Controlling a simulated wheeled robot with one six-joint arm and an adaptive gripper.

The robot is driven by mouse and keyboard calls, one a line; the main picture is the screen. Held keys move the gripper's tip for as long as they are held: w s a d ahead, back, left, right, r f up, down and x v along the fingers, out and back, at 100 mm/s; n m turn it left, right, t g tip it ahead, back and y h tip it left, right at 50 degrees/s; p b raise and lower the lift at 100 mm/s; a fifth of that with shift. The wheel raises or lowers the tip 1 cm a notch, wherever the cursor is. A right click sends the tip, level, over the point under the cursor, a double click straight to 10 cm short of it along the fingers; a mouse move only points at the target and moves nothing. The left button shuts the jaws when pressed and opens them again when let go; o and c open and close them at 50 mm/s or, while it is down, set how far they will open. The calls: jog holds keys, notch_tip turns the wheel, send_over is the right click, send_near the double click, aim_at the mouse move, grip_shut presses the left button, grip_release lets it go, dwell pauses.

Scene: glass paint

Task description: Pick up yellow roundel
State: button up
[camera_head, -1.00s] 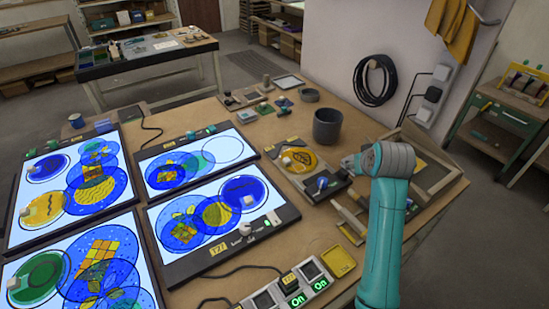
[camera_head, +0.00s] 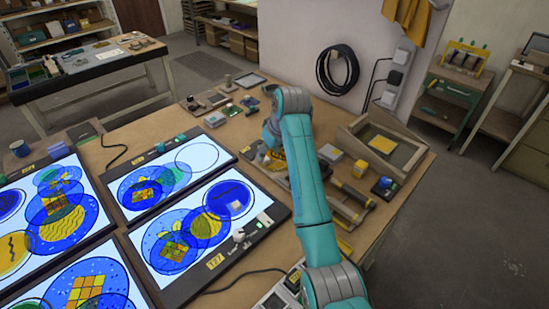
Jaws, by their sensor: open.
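A yellow roundel (camera_head: 278,160) lies on the wooden table just right of the upper right light panel, partly hidden by my arm. My gripper (camera_head: 268,138) is at the end of the teal arm, low over the roundel's near surroundings. Its fingers are largely hidden by the wrist; it is open, and I see nothing held. Other yellow discs show on the lit panels: one at the left edge (camera_head: 12,252) and one overlapping blue discs on the lower right panel (camera_head: 206,226).
Light panels with coloured glass (camera_head: 220,234) fill the table's left. A wooden tray (camera_head: 412,163) with a yellow sheet, a yellow block (camera_head: 360,169) and a blue-topped item (camera_head: 384,184) stand to the right. A cable coil (camera_head: 338,70) hangs on the wall behind.

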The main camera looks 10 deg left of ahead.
aim_at(266, 158)
jog(key=shift+w+x, duration=0.2)
jog(key=shift+x, duration=1.05)
jog(key=shift+w+x, duration=0.15)
jog(key=shift+x, duration=1.15)
jog(key=shift+d+r, duration=0.1)
jog(key=shift+d, duration=0.05)
grip_shut()
